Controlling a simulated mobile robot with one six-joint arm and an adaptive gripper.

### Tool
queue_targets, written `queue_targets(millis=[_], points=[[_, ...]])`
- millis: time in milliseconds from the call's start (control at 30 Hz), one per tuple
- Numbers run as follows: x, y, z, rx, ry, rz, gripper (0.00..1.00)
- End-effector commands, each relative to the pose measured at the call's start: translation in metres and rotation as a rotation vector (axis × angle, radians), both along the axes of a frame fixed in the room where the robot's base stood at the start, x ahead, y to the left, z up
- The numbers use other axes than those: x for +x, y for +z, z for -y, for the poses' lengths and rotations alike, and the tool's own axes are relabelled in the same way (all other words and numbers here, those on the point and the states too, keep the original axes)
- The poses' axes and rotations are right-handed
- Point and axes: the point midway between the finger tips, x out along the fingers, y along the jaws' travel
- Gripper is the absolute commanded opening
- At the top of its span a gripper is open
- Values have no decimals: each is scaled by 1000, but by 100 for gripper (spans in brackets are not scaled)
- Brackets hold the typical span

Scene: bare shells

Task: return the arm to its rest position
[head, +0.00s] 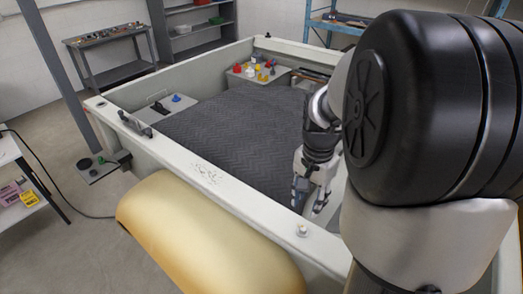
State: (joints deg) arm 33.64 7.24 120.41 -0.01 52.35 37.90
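My gripper (311,196) hangs at the end of my arm, right of the picture's middle. It points down near the inner side of the front wall of a large pale bin-like shell (205,174). Its fingers are small and partly hidden, and I cannot tell whether they are apart. I see nothing clearly held in it. My arm's large black joint and pale link fill the right side and hide much of the shell's right part.
The shell has a dark patterned floor (240,130). Small coloured items (262,70) stand on its far ledge, and a blue item (176,98) is at the left. A tan rounded cover (200,235) lies in front. A grey cart (110,55) and shelves (195,25) stand behind.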

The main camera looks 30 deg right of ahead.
Motion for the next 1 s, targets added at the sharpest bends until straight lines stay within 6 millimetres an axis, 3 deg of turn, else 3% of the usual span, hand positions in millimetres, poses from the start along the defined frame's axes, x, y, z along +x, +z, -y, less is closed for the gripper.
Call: queue_targets(millis=[167,267,467,700,833,1000], points=[[0,0,-1,-1,5,1,38],[0,0,-12,-12,57,19,38],[-10,-3,-79,-76,389,113,38],[-54,-29,-161,-178,892,254,38],[-76,-44,-185,-222,1087,312,38],[-90,-54,-199,-253,1214,349,38]])
